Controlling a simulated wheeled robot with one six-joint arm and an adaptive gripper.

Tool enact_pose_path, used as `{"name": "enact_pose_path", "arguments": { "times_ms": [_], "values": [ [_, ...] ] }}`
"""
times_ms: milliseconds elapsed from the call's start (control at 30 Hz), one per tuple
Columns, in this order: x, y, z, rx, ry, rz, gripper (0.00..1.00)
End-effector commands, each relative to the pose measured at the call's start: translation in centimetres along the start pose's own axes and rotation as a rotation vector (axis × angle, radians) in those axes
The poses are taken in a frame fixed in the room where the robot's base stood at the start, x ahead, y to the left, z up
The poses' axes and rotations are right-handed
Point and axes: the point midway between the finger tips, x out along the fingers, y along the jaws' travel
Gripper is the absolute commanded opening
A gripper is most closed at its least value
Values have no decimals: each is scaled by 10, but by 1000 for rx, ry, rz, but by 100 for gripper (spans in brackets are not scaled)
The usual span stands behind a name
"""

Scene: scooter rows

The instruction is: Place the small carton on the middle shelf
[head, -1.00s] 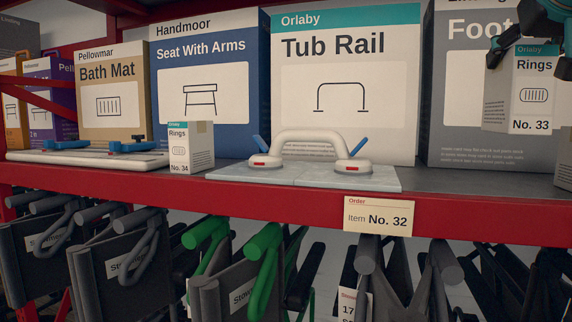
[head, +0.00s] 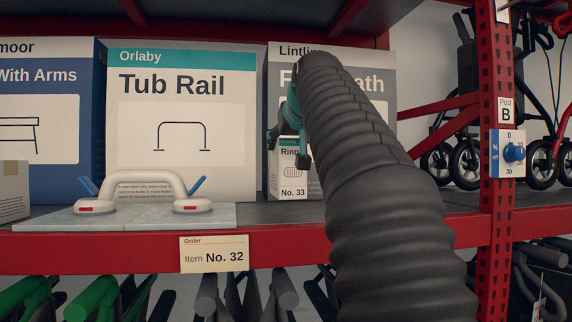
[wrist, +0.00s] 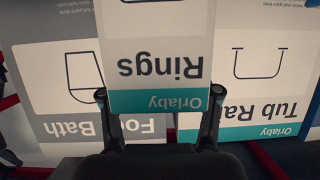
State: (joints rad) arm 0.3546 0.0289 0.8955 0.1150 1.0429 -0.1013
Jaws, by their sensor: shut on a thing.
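The small carton (head: 292,185), white with a teal band, reads "Rings" and "No. 33". In the head view it is upright in front of the foot bath box, its right side hidden by my arm. My gripper (head: 288,132) is shut on its upper part. In the wrist view the carton (wrist: 158,62) shows upside down between the two fingers (wrist: 158,96). The carton's base is at or just above the red-edged shelf (head: 130,250); I cannot tell if it touches.
The tub rail (head: 145,185) on its pale board stands left of the carton. Behind are the Tub Rail box (head: 182,95) and the foot bath box (head: 282,65). A red post (head: 497,215) with a blue dial (head: 514,152) stands at right. Bare shelf (head: 285,212) shows before the carton.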

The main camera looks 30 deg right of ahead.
Motion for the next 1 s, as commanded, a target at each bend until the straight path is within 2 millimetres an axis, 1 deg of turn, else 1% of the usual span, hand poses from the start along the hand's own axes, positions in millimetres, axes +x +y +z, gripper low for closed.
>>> {"name": "enact_pose_path", "arguments": {
  "times_ms": [67,133,300,400,700,833,867,900,933,1000],
  "values": [
    [4,-2,1,0,2,0,0],
    [7,-2,5,1,2,0,0],
    [16,-2,29,0,1,0,0],
    [19,-2,36,0,2,0,0],
    [20,-2,37,0,2,0,0],
    [21,-2,41,0,2,0,0],
    [21,-2,40,0,1,0,69],
    [21,-2,40,0,1,0,79],
    [21,-2,40,0,1,0,87],
    [21,-2,40,0,1,0,87]
  ]
}}
